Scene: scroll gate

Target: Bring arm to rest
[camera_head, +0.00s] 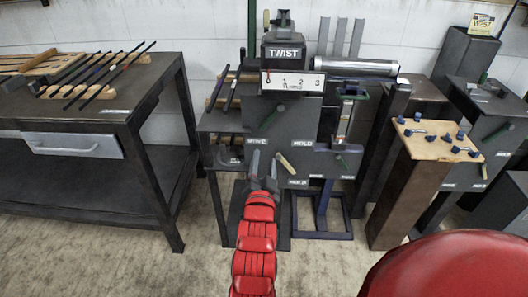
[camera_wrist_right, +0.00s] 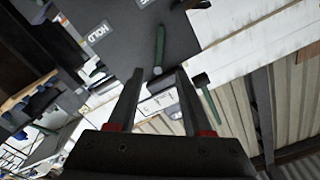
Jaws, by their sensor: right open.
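My right arm, with red segments, reaches up from the bottom middle of the head view. My right gripper (camera_head: 264,166) is in front of the dark TWIST machine (camera_head: 282,105), below its panel. In the right wrist view the two dark fingers (camera_wrist_right: 159,75) stand apart with nothing between them. A green handle (camera_wrist_right: 159,48) lies beyond the fingertips there, close to the HOLD label (camera_wrist_right: 98,33). Whether a finger touches the machine cannot be told. My left gripper is not in view.
A dark workbench (camera_head: 60,125) with several thin rods stands at the left. A post with a wooden board (camera_head: 435,140) carrying several blue pieces stands at the right. A tan handle (camera_head: 285,163) sticks out close to the right gripper. Floor (camera_head: 120,265) is clear at lower left.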

